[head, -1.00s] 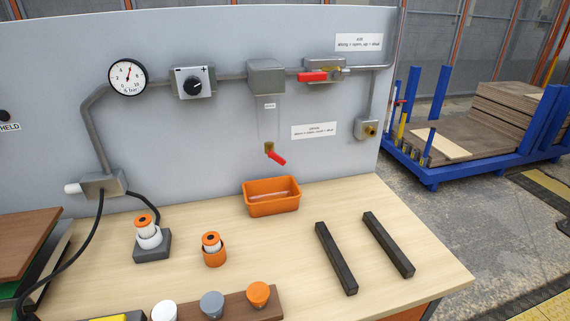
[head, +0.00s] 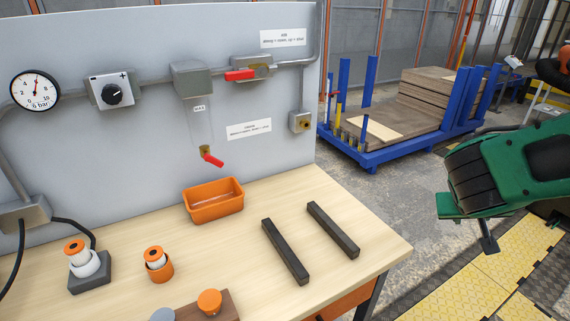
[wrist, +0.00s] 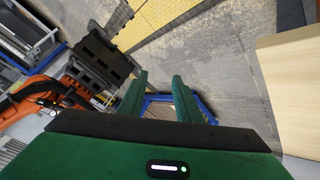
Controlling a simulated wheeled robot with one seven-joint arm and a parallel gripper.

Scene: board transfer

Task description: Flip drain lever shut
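The drain lever (head: 212,160) is a small red handle on a brass valve (head: 205,150) at the lower end of the clear drain tube on the grey panel. It slants down to the right, at an angle to the upright tube. My green arm end shows at the right of the head view, far from the lever, over the floor beyond the bench. In the wrist view my gripper (wrist: 160,80) has two green fingers apart with nothing between them. The lever is not in the wrist view.
An orange bin (head: 214,201) stands on the bench under the drain. Another red lever (head: 240,75) is on the air pipe above. Two dark bars (head: 285,251) lie on the bench. A blue cart (head: 374,155) with boards stands behind, right of the panel.

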